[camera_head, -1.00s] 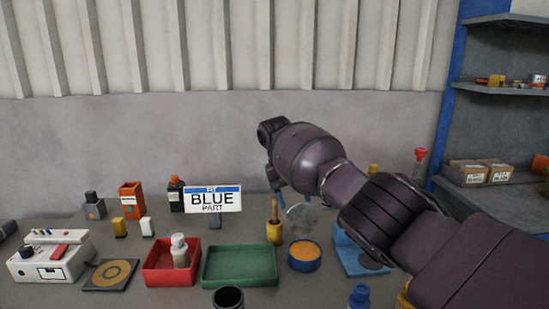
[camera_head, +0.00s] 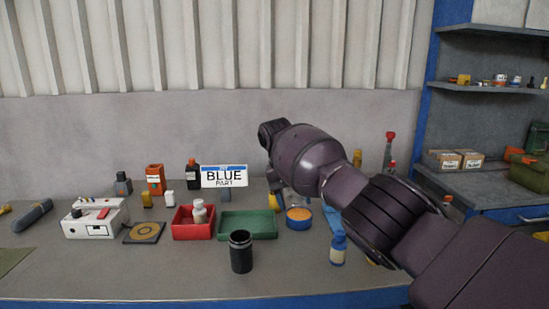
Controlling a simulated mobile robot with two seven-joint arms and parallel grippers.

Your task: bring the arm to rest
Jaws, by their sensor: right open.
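My right arm reaches in from the right side of the head view, raised above the workbench (camera_head: 110,284). My left arm and gripper are not in view.
A black cup (camera_head: 240,252) and a blue bottle (camera_head: 338,249) stand nearer the front. Shelves (camera_head: 487,91) are at the right. The bench's front left is fairly clear.

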